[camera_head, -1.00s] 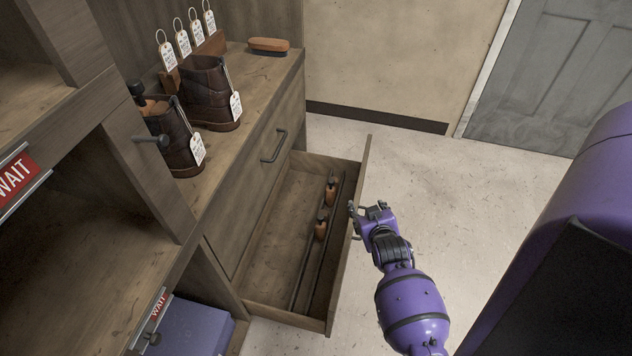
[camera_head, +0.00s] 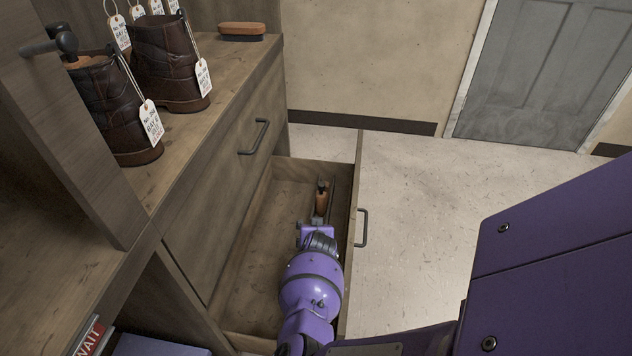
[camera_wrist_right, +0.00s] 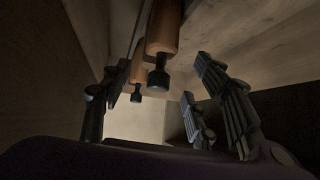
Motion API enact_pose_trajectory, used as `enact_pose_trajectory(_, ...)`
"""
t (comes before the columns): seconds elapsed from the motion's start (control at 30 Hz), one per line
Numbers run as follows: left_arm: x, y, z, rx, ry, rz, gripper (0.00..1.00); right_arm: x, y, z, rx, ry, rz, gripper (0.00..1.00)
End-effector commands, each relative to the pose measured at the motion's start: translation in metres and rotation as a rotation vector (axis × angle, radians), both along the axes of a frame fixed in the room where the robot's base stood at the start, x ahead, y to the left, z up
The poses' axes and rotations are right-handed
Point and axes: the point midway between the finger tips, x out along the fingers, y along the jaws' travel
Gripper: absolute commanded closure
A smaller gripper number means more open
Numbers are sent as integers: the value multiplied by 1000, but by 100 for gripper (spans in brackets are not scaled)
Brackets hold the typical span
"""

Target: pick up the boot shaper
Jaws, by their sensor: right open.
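A boot shaper (camera_head: 321,199), orange-brown wood with a dark knob, lies in the open drawer, just beyond my right gripper in the head view. My right gripper (camera_head: 318,226) is down inside the drawer, its fingertips hard to make out there. In the right wrist view two shapers show, a nearer one (camera_wrist_right: 163,32) and a smaller, farther one (camera_wrist_right: 137,78). My open right gripper (camera_wrist_right: 155,88) has its fingers on either side of them in the picture, with no visible grip on either. My left gripper is not in view.
The open drawer's front panel (camera_head: 352,215) with its handle (camera_head: 363,228) stands close on the right of my arm. Dark brown boots (camera_head: 110,110) with tags and a brush (camera_head: 242,32) stand on the cabinet top. The floor to the right is clear.

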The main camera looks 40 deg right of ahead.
Motion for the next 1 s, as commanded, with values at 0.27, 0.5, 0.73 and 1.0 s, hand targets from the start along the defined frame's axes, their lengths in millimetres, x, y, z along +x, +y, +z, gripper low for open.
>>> enact_pose_trajectory(0.27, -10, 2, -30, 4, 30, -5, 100, 16, -13, -29, 2, -1, -1, 45)
enact_pose_trajectory(0.5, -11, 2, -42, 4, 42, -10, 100, 28, -21, -41, 1, -2, 1, 45)
enact_pose_trajectory(0.73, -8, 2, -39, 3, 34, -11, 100, 29, -21, -39, 0, -4, 1, 57)
enact_pose_trajectory(1.0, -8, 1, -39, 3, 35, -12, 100, 28, -21, -39, 0, -3, 1, 92)
